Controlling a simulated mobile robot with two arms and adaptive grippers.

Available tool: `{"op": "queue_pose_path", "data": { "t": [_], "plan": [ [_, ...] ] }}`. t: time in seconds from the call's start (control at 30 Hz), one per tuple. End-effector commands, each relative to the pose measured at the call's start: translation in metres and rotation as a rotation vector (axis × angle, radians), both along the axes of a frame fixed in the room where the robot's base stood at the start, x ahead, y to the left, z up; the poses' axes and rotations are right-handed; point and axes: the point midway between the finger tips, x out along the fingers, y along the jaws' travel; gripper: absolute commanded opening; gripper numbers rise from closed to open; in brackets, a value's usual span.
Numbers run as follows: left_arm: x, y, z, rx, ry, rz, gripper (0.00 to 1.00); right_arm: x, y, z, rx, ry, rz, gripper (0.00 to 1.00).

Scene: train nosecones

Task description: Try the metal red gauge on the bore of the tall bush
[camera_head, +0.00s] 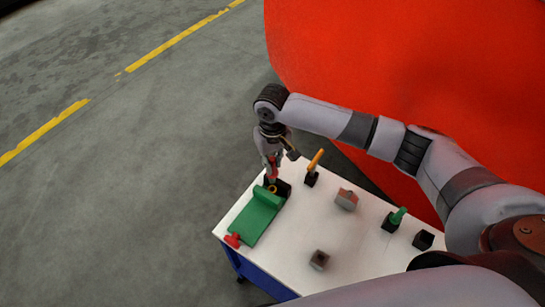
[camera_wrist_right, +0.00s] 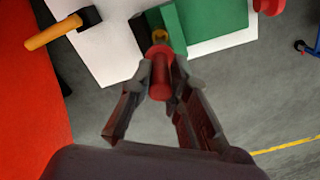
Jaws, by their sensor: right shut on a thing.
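My right gripper (camera_head: 271,176) is shut on the red gauge (camera_wrist_right: 160,80), which also shows between the fingers in the head view. The gauge points at a brass-coloured ring (camera_wrist_right: 159,36), which looks like the bush, at the end of the green fixture (camera_wrist_right: 212,18). In the head view the ring (camera_head: 272,188) sits by a dark block, just below the gripper. My left gripper is out of view.
On the white table (camera_head: 290,225) stand an orange-handled gauge (camera_head: 315,160) in a black holder, a green one (camera_head: 398,216), an empty black holder (camera_head: 423,240) and two grey blocks (camera_head: 346,200) (camera_head: 319,260). A red knob (camera_head: 233,240) is at the fixture's near end. A large red body (camera_head: 400,70) rises behind.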

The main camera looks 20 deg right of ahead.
Motion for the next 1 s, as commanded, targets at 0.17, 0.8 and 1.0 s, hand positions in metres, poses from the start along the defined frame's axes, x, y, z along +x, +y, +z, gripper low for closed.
{"op": "queue_pose_path", "data": {
  "t": [0.17,0.8,1.0],
  "plan": [
    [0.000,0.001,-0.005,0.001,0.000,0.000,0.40,0.000,0.000,-0.016,0.001,0.001,-0.001,0.00],
    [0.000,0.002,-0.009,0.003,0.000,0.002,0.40,0.000,0.000,-0.044,0.000,-0.001,0.000,0.00],
    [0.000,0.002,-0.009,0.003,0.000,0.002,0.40,0.000,0.000,-0.044,0.000,-0.001,0.000,0.00]
  ]
}}
